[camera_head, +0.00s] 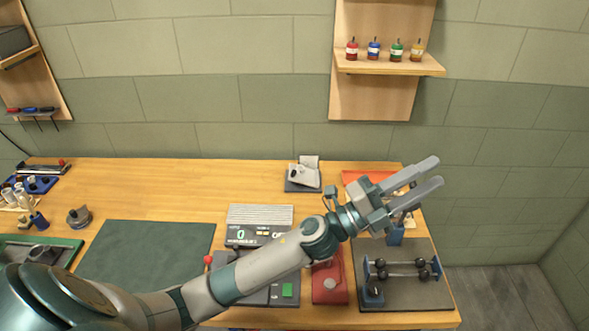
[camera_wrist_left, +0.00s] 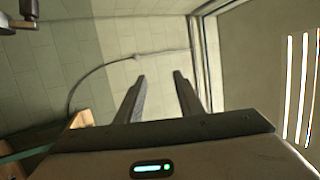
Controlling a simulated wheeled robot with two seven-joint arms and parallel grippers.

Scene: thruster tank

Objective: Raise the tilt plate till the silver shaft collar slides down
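My left gripper (camera_head: 437,171) is raised above the right end of the workbench, its fingers apart with nothing between them. In the left wrist view its two fingers (camera_wrist_left: 160,76) also stand apart, against wall and ceiling. A small dark stand with a light grey plate (camera_head: 308,168) sits at the back of the bench, left of the gripper; it looks like the tilt plate. A small light piece (camera_head: 294,173) shows on it; I cannot tell whether it is the silver shaft collar. My right gripper is not in view.
My left arm crosses over a grey device with a display (camera_head: 262,236) and a red block (camera_head: 330,283). A dark mat (camera_head: 400,298) holds rods with black balls. A green mat (camera_head: 150,245) lies left. Bottles (camera_head: 374,50) stand on a wall shelf.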

